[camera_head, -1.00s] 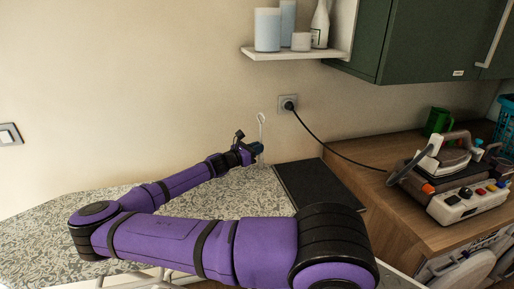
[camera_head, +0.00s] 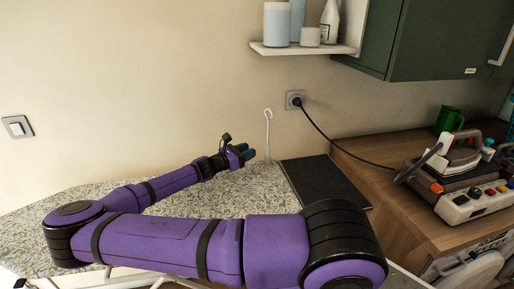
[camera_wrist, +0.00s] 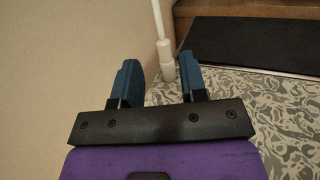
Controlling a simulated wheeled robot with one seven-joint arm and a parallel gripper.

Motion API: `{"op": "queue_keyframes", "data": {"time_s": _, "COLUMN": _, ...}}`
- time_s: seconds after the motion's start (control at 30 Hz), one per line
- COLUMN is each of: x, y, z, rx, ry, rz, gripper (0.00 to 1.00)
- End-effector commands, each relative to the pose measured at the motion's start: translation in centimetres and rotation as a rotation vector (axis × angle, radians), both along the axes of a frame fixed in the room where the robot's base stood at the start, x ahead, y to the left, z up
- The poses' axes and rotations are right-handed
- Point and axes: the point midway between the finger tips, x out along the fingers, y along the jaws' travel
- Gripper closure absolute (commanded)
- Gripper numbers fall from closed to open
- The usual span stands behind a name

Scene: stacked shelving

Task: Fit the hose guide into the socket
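The hose guide (camera_head: 268,125) is a thin white rod with a small loop at its top. It stands upright at the far end of the patterned ironing board. In the wrist view its lower part (camera_wrist: 158,22) runs down into a thicker white piece (camera_wrist: 167,60) at the board's edge, which looks like the socket. How deep the rod sits cannot be seen. My gripper (camera_head: 248,153) is to the left of the rod. In the wrist view my gripper (camera_wrist: 160,70) has its two blue fingers apart, with the white piece visible beyond the gap, nearer the right finger.
A black panel (camera_head: 325,181) lies right of the rod. A black cord (camera_head: 342,147) runs to the wall outlet (camera_head: 295,100). A shelf (camera_head: 302,49) hangs above.

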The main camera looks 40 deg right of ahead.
Motion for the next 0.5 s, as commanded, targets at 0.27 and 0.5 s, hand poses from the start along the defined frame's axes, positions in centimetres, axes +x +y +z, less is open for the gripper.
{"op": "queue_keyframes", "data": {"time_s": 0.27, "x": 0.5, "y": 2.5, "z": -0.1, "rx": 0.0, "ry": 0.0, "rz": 0.0, "gripper": 0.61}}
{"op": "queue_keyframes", "data": {"time_s": 0.5, "x": 0.5, "y": 2.7, "z": -0.1, "rx": -0.001, "ry": 0.0, "rz": 0.0, "gripper": 0.61}}
